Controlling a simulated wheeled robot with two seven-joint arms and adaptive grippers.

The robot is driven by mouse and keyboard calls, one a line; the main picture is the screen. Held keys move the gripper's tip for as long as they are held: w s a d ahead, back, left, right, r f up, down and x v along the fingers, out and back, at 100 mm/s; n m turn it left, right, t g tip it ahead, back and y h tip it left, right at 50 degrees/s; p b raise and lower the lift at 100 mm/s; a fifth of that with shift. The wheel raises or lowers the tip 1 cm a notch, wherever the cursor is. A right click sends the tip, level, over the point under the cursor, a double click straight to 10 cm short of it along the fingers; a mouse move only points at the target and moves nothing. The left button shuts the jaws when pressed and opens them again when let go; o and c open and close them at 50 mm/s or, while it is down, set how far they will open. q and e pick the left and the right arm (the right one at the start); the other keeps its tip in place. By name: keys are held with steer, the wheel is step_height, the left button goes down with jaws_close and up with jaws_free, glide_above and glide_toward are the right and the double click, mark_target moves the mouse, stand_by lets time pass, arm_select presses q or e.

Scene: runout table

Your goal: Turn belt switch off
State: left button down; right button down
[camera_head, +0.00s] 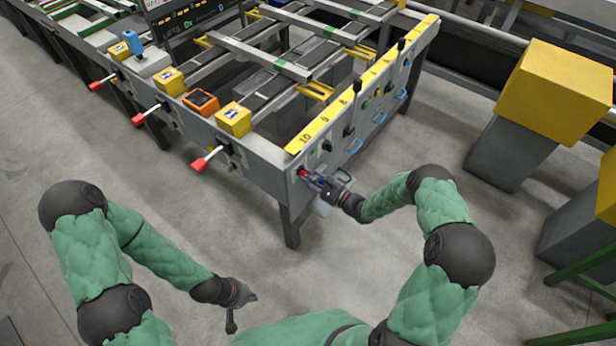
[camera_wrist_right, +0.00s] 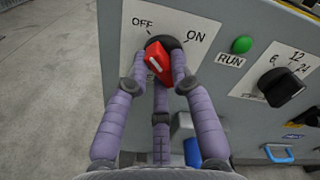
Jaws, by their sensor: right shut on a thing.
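The belt switch (camera_wrist_right: 158,62) is a red rotary handle on a dark round base, mounted on a white plate marked OFF at upper left and ON at upper right. Its handle tilts toward the OFF side in the right wrist view. My right gripper (camera_wrist_right: 156,78) has its purple-grey fingers closed around the red handle. In the head view the switch (camera_head: 303,172) is at the near corner of the table's end panel, with my right gripper (camera_head: 318,182) at it. My left gripper (camera_head: 233,318) hangs low over the floor, away from the table; its finger opening is too small to tell.
A green button (camera_wrist_right: 242,45) marked RUN and a black dial (camera_wrist_right: 281,86) sit right of the switch. A blue handle (camera_wrist_right: 279,153) is below them. Red-tipped levers (camera_head: 199,164) stick out from the table's left side. Yellow-topped grey blocks (camera_head: 556,90) stand at right.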

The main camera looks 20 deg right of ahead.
steer(key=c, duration=1.1)
jaws_free()
steer(key=shift+o, duration=0.2)
steer(key=v, duration=1.2)
